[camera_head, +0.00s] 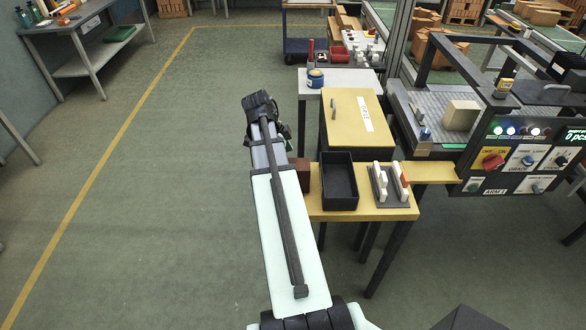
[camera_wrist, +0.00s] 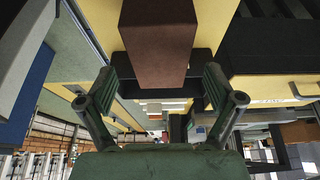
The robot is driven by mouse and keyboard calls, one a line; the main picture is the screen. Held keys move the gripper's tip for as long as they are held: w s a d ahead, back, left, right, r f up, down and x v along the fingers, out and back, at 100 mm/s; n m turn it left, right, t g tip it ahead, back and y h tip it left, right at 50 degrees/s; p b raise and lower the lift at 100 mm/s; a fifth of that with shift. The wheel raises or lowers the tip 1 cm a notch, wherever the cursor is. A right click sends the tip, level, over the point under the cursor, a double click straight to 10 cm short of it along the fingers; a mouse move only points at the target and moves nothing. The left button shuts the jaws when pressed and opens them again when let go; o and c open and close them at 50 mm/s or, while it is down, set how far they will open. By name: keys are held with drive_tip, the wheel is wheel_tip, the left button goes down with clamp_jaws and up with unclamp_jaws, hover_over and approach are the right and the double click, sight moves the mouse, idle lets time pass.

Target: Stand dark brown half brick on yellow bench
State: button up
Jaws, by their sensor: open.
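The dark brown half brick (camera_head: 303,174) is at the left edge of the yellow bench (camera_head: 396,213), partly hidden behind my arm. In the wrist view the brick (camera_wrist: 158,35) is large at the top centre, with a long face toward the camera. My gripper (camera_wrist: 162,80) is open, with one finger on each side of the brick's near end. I cannot tell whether either finger touches it.
On the bench, a black open tray (camera_head: 340,196) stands right of the brick, and a grey rack (camera_head: 389,188) with white upright pieces stands further right. A yellow-topped box (camera_head: 358,118) stands behind them. A control machine (camera_head: 510,157) is at the right. Open floor lies left.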

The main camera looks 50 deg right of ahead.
drive_tip(key=b+v, duration=0.1)
drive_tip(key=v, duration=0.4)
drive_tip(key=shift+w+a+r, duration=0.1)
drive_tip(key=shift+r, duration=0.2)
drive_tip(key=w+a+f+n+y, duration=0.1)
drive_tip(key=a+f+n, duration=0.6)
drive_tip(key=a+f, duration=0.55)
drive_tip(key=a+f+n+y, duration=0.1)
drive_tip(key=a+f+n, duration=0.7)
drive_tip(key=f, duration=0.8)
drive_tip(key=s+a+f+n+g, duration=0.3)
drive_tip(key=s+a+f+n, duration=1)
drive_tip(key=s+a+f, duration=0.5)
drive_tip(key=s+a, duration=0.3)
drive_tip(key=s, duration=0.1)
drive_tip(key=shift+s+a+f+n+y, duration=0.25)
drive_tip(key=shift+a+n+y, duration=0.05)
drive_tip(key=shift+a+n, duration=0.1)
